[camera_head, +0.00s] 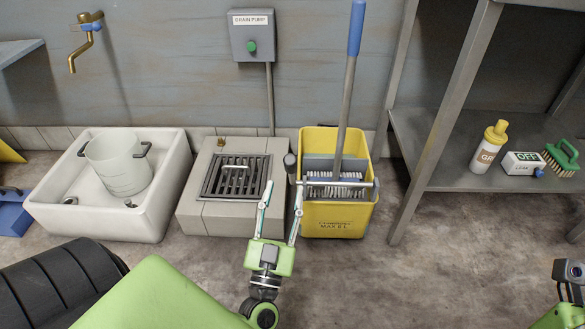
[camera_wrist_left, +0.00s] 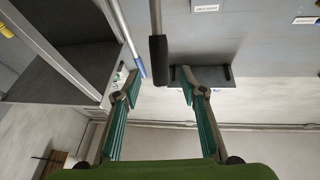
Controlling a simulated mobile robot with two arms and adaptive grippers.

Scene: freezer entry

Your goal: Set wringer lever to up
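The yellow mop bucket (camera_head: 338,219) stands on the floor with a grey wringer at its top. The wringer lever's dark grip (camera_head: 290,161) shows at the bucket's left edge; how far the lever is tilted is hard to tell. My left gripper (camera_head: 282,194) is open and empty just in front of the grip. In the left wrist view the black grip (camera_wrist_left: 158,61) lies between the lines of the two fingers, just beyond the fingertips (camera_wrist_left: 160,82), with no contact visible. My right gripper (camera_head: 568,270) is at the lower right edge, its opening unclear.
A mop (camera_head: 350,85) stands in the wringer. Left of the bucket are a floor drain (camera_head: 236,178) and a white sink (camera_head: 108,225) holding a pail (camera_head: 118,165). A metal shelf (camera_head: 425,165) with a bottle (camera_head: 490,147) and brush (camera_head: 561,158) stands right. Floor between is clear.

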